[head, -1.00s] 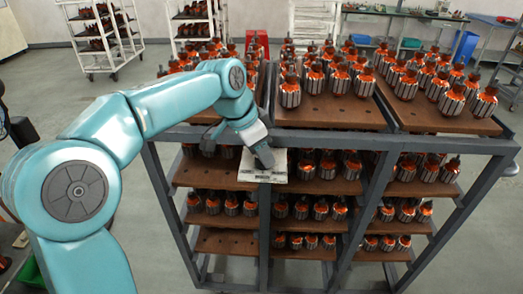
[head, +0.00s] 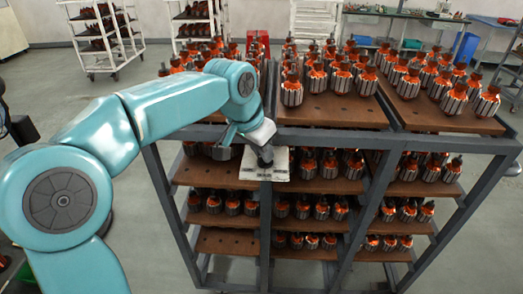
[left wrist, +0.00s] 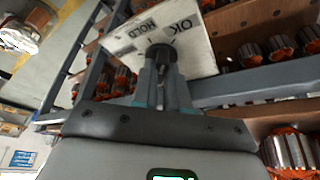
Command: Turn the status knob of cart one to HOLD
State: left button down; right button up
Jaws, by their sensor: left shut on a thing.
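The cart (head: 335,140) is a grey frame with wooden shelves. A white status plate (head: 281,166) is fixed on its front post. In the left wrist view the plate (left wrist: 195,40) carries the words OK and HOLD, seen tilted. The dark round knob (left wrist: 161,56) sits on the plate. My left gripper (left wrist: 161,75) is shut on the knob, its fingers pointing at the plate. In the head view my left gripper (head: 265,157) is in front of the plate and hides the knob. Where the knob points cannot be told. My right gripper is in neither view.
Several orange and silver armatures (head: 340,76) stand on the cart's top boards and lower shelves. White rack carts (head: 101,32) stand behind at the left. A workbench (head: 410,14) is at the back right. Grey floor is open to the left of the cart.

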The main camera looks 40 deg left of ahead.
pick_arm(q)
jog(key=n, duration=0.2)
jog(key=n+y, duration=0.1)
jog(key=n, duration=0.1)
jog(key=shift+w+d+r+y, duration=0.1)
jog(key=shift+w+d+y, duration=0.1)
jog(key=shift+y, duration=0.1)
jog(key=shift+n+y+b, duration=0.45)
jog(key=shift+n+y, duration=0.15)
jog(key=shift+n, duration=1.2)
jog(key=shift+r+n, duration=0.1)
jog(key=shift+n, duration=0.2)
